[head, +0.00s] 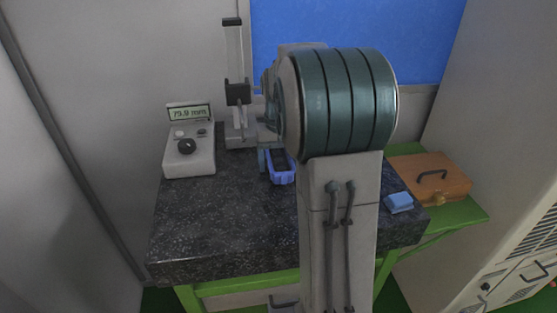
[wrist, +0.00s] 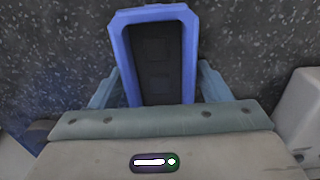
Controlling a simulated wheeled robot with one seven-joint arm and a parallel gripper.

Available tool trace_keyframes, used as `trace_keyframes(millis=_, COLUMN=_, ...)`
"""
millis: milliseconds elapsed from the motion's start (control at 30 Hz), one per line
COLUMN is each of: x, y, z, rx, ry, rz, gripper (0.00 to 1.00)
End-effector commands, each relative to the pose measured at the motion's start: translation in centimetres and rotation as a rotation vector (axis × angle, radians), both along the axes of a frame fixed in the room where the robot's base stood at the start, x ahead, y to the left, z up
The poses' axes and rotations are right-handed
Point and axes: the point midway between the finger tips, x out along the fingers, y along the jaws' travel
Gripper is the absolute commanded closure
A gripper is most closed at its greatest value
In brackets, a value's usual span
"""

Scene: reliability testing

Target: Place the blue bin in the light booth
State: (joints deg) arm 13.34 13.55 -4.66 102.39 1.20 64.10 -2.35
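The blue bin (head: 283,178) stands on the dark speckled worktop, partly hidden behind my arm in the head view. In the wrist view the bin (wrist: 120,42) is upright, with a blue rim and a dark inside. My gripper (wrist: 158,78) is over the bin's near end, one finger on each side of it. The fingers are wide apart, and a narrow gap seems to show beside the bin. One finger also shows left of the bin in the head view, where my gripper (head: 268,160) is mostly hidden. I cannot identify a light booth in either view.
A gauge box (head: 189,145) reading about 79.9 mm stands on the worktop (head: 215,225) at left. A measuring stand (head: 237,100) is behind. A blue cloth (head: 399,202) and an orange case (head: 432,178) lie to the right. The worktop's front left is clear.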

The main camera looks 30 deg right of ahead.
Motion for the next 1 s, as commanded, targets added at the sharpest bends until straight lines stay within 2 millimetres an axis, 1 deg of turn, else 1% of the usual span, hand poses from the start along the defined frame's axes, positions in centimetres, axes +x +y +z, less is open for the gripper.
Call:
trace_keyframes(millis=133, x=0.0, y=0.0, z=0.2, rx=0.000, ry=0.000, rz=0.000, gripper=0.29)
trace_keyframes(millis=233, x=0.1, y=0.0, z=0.9, rx=-0.001, ry=-0.003, rz=0.000, gripper=0.29)
trace_keyframes(millis=367, x=0.1, y=0.0, z=3.2, rx=-0.002, ry=-0.006, rz=0.000, gripper=0.29)
trace_keyframes(millis=600, x=0.1, y=0.0, z=8.5, rx=-0.001, ry=-0.005, rz=0.000, gripper=0.29)
trace_keyframes(millis=700, x=0.1, y=0.0, z=10.2, rx=-0.001, ry=-0.003, rz=0.000, gripper=0.29)
trace_keyframes(millis=833, x=0.1, y=0.0, z=11.7, rx=-0.001, ry=-0.002, rz=0.000, gripper=0.29)
trace_keyframes(millis=1000, x=0.0, y=0.0, z=12.3, rx=0.000, ry=-0.001, rz=0.000, gripper=0.29)
